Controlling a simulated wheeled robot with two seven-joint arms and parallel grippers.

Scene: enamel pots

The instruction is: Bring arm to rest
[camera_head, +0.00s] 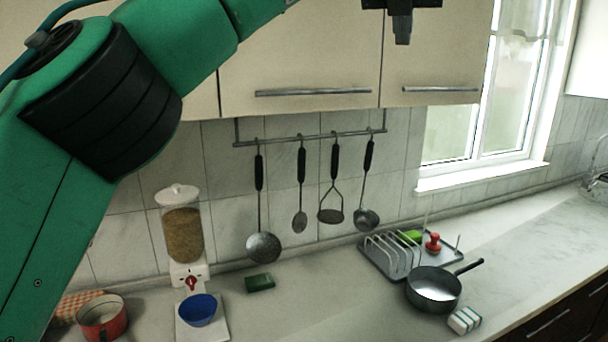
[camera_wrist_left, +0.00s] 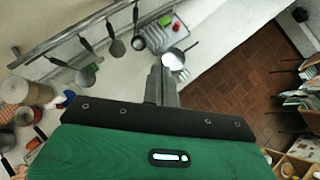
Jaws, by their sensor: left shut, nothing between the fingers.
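My left arm comes in from the left in the head view and reaches across the top, in front of the upper cupboards. My left gripper (camera_head: 402,28) hangs at the top edge, high above the counter, with its fingers shut and empty. In the left wrist view its closed fingers (camera_wrist_left: 161,84) point away over the counter, and they touch nothing. My right gripper is in neither view.
Cupboards (camera_head: 300,60) are close behind my left gripper. Utensils hang from a rail (camera_head: 310,137). The counter (camera_head: 340,300) holds a dark pan (camera_head: 433,290), a dish rack (camera_head: 390,256), a blue bowl (camera_head: 198,310), a red pot (camera_head: 102,318) and a grain dispenser (camera_head: 182,232).

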